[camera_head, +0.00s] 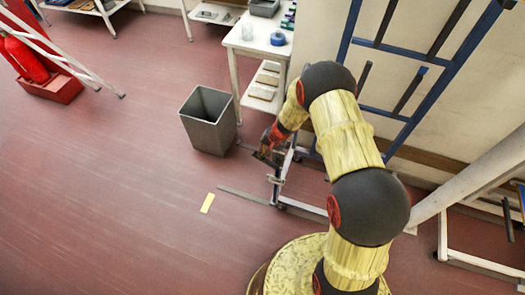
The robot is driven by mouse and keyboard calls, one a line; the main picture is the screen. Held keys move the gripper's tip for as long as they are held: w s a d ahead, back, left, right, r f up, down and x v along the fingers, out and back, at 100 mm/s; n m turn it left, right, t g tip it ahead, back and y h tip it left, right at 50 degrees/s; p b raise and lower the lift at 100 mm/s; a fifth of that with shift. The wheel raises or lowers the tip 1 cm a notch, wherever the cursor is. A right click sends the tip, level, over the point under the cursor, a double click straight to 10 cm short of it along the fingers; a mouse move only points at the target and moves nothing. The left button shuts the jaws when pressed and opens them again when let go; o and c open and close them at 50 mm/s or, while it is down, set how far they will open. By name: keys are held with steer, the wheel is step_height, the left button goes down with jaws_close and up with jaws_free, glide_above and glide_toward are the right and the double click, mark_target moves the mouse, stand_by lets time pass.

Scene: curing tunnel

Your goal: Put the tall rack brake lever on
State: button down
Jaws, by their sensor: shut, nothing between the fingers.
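The tall rack (437,90) is a blue upright frame with dark arms, standing against the pale wall at the right. Low pale and grey base rails (305,208) show at floor level behind my arm. A small metal part (276,180) stands at the base's left end; I cannot tell whether it is the brake lever or how the lever is set. My gripper (264,158) points down to the left, just above and left of that part. It is shut and looks empty. My arm hides much of the rack's lower part.
A grey bin (208,122) stands close left of my gripper. A white table (256,43) with small items is behind it. Fire extinguishers (25,60) stand far left. The red floor (100,180) at left is clear.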

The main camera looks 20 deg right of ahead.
mark_target(254, 156)
steer(key=shift+w+a+f+h, duration=0.3)
steer(key=shift+w+a, duration=0.05)
steer(key=f+b, duration=0.1)
steer(key=b, duration=0.1)
steer(key=w+a+f+b, duration=0.1)
steer(key=b, duration=0.1)
steer(key=shift+w+a+f, duration=0.1)
steer(key=shift+a+f, duration=0.2)
steer(key=shift+w+a+f+p, duration=0.1)
steer(key=shift+a+p, duration=0.1)
steer(key=shift+p, duration=0.45)
steer(key=p, duration=0.3)
steer(key=shift+w+a+f+g+h, duration=0.1)
steer(key=shift+a+f+g+h, duration=0.1)
steer(key=shift+g+h, duration=0.15)
steer(key=shift+w+f+p, duration=0.1)
steer(key=shift+f+p, duration=0.15)
steer(key=shift+p, duration=0.5)
steer(key=shift+a+f+g+h, duration=0.1)
steer(key=shift+f+g+h, duration=0.15)
steer(key=shift+f, duration=0.45)
steer(key=shift+w+f+b, duration=0.15)
steer(key=shift+f+b, duration=2.5)
steer(key=shift+b, duration=0.65)
